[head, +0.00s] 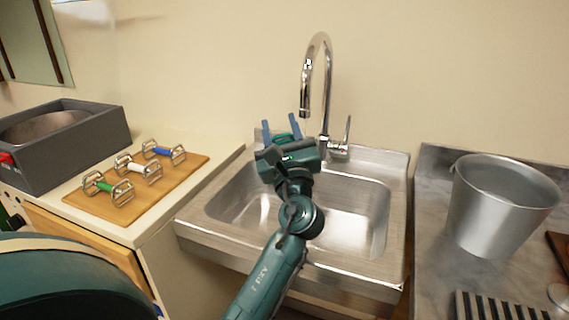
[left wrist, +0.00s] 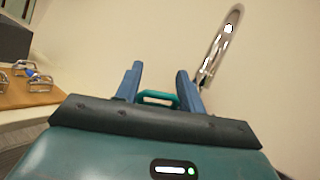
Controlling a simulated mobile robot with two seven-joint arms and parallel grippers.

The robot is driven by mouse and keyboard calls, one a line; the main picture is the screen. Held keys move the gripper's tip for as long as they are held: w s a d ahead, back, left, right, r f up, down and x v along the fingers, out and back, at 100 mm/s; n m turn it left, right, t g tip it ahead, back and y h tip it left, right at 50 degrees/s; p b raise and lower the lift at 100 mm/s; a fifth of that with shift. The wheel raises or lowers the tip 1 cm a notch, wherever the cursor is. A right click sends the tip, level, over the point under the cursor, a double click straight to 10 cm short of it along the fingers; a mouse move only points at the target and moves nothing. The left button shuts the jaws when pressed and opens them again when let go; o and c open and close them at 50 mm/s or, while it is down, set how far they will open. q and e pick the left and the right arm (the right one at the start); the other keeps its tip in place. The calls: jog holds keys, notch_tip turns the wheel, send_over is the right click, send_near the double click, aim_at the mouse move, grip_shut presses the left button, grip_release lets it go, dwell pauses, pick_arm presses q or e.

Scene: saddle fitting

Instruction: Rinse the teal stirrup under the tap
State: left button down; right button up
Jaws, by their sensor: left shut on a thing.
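My left gripper (head: 281,124) is over the back part of the sink (head: 232,205), a little left of the tap (head: 321,75). Its blue fingers point up and away. In the left wrist view the gripper (left wrist: 158,80) is shut on the teal stirrup (left wrist: 158,94), which shows as a rounded loop between the fingers. In the head view only part of the stirrup (head: 281,140) shows behind the gripper body. The tap's spout tip is just right of and above the fingers. I see no water stream. My right gripper is out of view.
A wooden board (head: 141,206) at left holds several metal stirrups with green, white and blue parts. A metal bucket (head: 490,215) stands on the right counter. The tap's lever (head: 346,135) is right of the spout.

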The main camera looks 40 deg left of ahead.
pick_arm(q)
jog(key=s+d+p, duration=0.1)
jog(key=s+d, duration=0.1)
jog(key=s, duration=0.5)
jog(key=shift+s+d+p, duration=0.15)
jog(key=shift+s+p, duration=0.15)
jog(key=shift+s, duration=0.05)
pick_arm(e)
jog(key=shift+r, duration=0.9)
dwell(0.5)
